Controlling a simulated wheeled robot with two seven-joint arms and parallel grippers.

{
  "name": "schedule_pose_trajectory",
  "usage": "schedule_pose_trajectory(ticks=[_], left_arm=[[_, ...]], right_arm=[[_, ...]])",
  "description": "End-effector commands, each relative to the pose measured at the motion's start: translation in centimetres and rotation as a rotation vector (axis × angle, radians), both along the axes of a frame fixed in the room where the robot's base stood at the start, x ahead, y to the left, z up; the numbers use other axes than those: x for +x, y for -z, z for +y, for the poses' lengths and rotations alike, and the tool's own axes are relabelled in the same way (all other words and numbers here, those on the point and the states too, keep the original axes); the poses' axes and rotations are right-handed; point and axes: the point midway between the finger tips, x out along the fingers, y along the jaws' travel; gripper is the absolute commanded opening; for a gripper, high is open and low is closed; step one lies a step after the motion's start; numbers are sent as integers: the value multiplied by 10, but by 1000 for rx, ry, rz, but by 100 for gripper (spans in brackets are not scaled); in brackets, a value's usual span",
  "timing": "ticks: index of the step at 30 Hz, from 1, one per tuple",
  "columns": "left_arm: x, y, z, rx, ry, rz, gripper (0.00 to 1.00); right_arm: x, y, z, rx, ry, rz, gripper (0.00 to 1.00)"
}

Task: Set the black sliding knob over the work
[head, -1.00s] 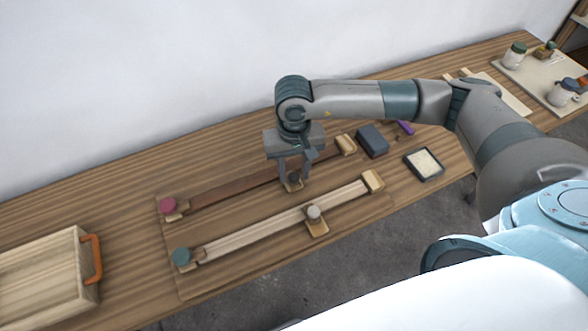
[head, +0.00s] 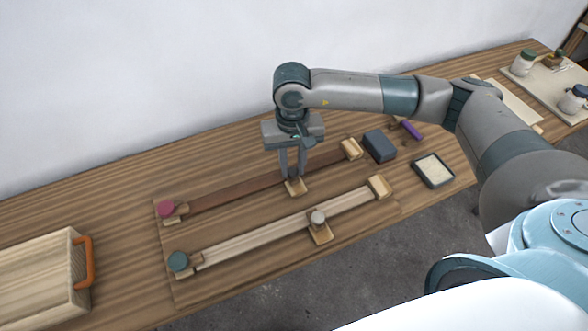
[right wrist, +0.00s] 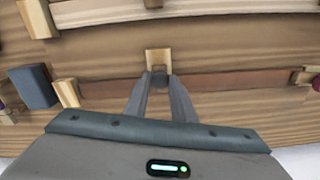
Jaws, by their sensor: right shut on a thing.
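My right gripper (head: 294,178) is shut on the black knob, which is mostly hidden between its fingertips. The fingertips also show in the right wrist view (right wrist: 160,78). The knob's wooden slider block (head: 296,187) sits at the dark brown strip (head: 238,190), between its two ends; the block also shows in the right wrist view (right wrist: 158,56). A pink knob (head: 166,209) is at the strip's left end and a wooden end block (head: 351,149) at its right end. My left gripper is not in view.
A paler parallel strip (head: 270,231) in front carries a grey-topped slider (head: 318,217) and a green knob (head: 178,261). A dark block (head: 380,146), a purple item (head: 412,130) and a black-rimmed tray (head: 433,171) lie right. A wooden box (head: 38,275) with an orange handle stands left.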

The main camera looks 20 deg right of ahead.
Motion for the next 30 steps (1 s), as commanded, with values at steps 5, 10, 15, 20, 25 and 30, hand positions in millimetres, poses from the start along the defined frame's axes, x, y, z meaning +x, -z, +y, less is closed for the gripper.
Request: schedule_pose_trajectory(ticks=[5,10,15,20,25,30], left_arm=[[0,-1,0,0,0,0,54],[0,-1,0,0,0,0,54],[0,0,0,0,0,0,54],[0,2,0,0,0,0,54],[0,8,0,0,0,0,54],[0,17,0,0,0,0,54]], right_arm=[[0,-1,0,0,1,-2,30],[0,-1,0,0,0,-1,42],[0,-1,0,0,0,-1,42],[1,-4,0,1,0,-2,42],[1,-18,0,1,0,-4,42],[2,-44,0,2,0,-7,42]])
